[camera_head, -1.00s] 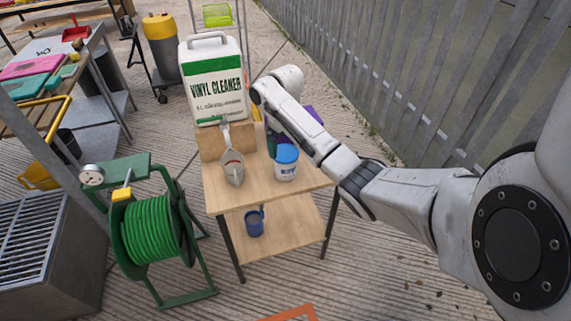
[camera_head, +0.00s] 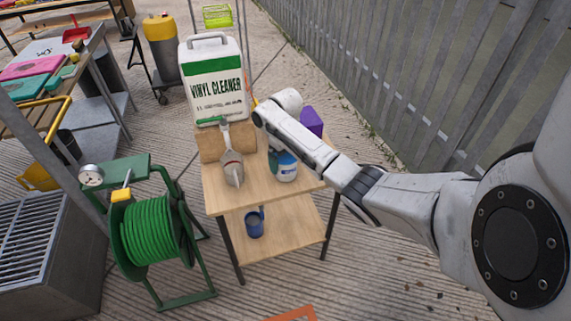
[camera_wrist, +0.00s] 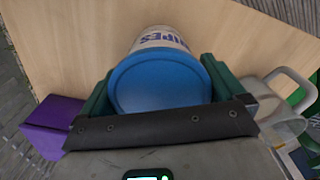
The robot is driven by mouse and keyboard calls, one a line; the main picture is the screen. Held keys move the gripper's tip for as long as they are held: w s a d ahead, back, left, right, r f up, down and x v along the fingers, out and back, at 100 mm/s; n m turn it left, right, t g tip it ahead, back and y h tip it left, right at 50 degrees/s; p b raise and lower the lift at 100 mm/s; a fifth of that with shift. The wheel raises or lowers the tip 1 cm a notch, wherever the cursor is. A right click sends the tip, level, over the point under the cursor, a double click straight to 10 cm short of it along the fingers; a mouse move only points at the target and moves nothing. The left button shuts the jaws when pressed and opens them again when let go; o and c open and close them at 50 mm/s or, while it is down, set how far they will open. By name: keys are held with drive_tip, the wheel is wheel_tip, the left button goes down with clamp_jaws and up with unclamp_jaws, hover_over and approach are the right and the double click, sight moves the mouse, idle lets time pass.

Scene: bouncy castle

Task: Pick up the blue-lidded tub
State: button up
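The blue-lidded tub (camera_head: 286,172) stands upright on the small wooden table's top, partly hidden by my arm in the head view. It has a white body with blue lettering. In the wrist view its round blue lid (camera_wrist: 160,82) faces the camera, with the lettered white side beyond it. My gripper (camera_wrist: 157,66) is over the tub, with one green finger on each side, close to the lid's edge. The fingers look open around it; whether they touch the tub is hard to tell. In the head view my gripper is mostly hidden behind my forearm.
A large vinyl cleaner jug (camera_head: 214,82) stands on a brown block (camera_head: 211,143) at the table's back. A grey scoop (camera_head: 232,168) lies left of the tub, and a purple box (camera_head: 311,121) is behind my arm. A blue mug (camera_head: 254,224) sits on the lower shelf (camera_head: 285,228).

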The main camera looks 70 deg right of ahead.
drive_tip(key=c, duration=0.6)
drive_tip(key=shift+r, duration=0.15)
